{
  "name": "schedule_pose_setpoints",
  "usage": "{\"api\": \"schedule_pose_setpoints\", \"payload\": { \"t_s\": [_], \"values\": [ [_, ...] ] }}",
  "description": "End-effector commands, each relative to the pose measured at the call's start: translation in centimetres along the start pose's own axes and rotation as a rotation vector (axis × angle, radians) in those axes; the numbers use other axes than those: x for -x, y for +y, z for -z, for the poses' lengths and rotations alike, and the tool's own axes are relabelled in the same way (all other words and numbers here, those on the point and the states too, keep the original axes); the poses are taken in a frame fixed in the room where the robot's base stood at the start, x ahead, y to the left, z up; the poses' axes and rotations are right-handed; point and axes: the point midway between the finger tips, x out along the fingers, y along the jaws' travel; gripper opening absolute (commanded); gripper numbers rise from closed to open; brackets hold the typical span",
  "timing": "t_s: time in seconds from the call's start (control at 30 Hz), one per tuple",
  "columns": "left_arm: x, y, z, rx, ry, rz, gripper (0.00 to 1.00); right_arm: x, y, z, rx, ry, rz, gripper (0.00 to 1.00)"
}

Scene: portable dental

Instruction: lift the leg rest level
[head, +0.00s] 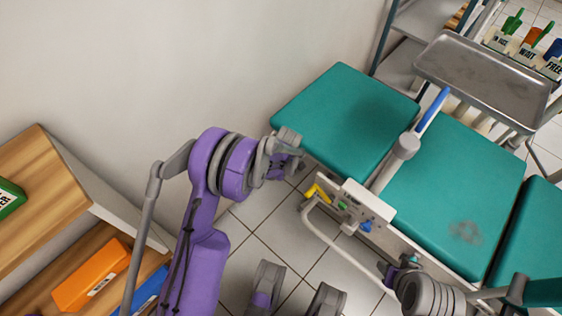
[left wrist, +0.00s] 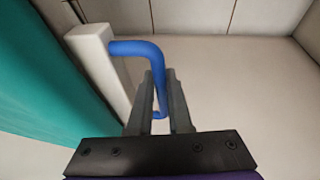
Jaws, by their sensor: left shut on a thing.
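The leg rest (head: 345,118) is the green cushion at the far left end of the chair, beside the green seat cushion (head: 455,190). I cannot tell from this angle whether it is exactly level. My left gripper (head: 294,150) is at the near left edge of the leg rest. In the left wrist view its fingers (left wrist: 160,112) are shut on a bent blue handle (left wrist: 138,48), which comes off a white post (left wrist: 97,65) beside the green cushion. My right gripper (head: 388,268) is low beside the chair's near side; its fingers are too small to read.
A panel (head: 362,201) with yellow, green and blue levers sits on the chair's near side. A pale curved rail (head: 318,232) runs below it. A metal tray (head: 485,75) hangs over the chair's far side. A wooden shelf (head: 35,190) with an orange box (head: 92,275) stands at left.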

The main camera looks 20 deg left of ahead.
Motion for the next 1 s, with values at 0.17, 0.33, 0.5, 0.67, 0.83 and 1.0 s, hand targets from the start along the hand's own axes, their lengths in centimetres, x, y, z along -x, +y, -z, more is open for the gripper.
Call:
{"api": "schedule_pose_setpoints", "payload": {
  "t_s": [0.17, 0.33, 0.5, 0.67, 0.83, 1.0],
  "values": [
    [0.65, 0.14, 0.29, -0.005, 0.023, -0.001, 0.00, 0.25, 0.00, 0.07, 0.000, 0.001, 0.000, 0.50],
    [0.73, 0.21, 0.37, -0.005, 0.027, -0.003, 0.00, 0.27, 0.00, 0.07, 0.000, 0.001, 0.000, 0.50],
    [0.76, 0.25, 0.39, -0.005, 0.027, -0.004, 0.00, 0.28, 0.00, 0.08, 0.000, 0.001, 0.000, 0.50],
    [0.74, 0.23, 0.35, -0.005, 0.025, -0.003, 0.43, 0.28, 0.00, 0.08, 0.000, 0.001, 0.000, 0.50],
    [0.68, 0.18, 0.29, -0.005, 0.024, -0.002, 0.47, 0.26, 0.00, 0.07, 0.000, 0.001, 0.000, 0.50],
    [0.82, 0.16, 0.25, -0.004, 0.023, -0.001, 0.47, 0.30, 0.00, 0.09, 0.000, 0.001, 0.000, 0.50]
  ]
}}
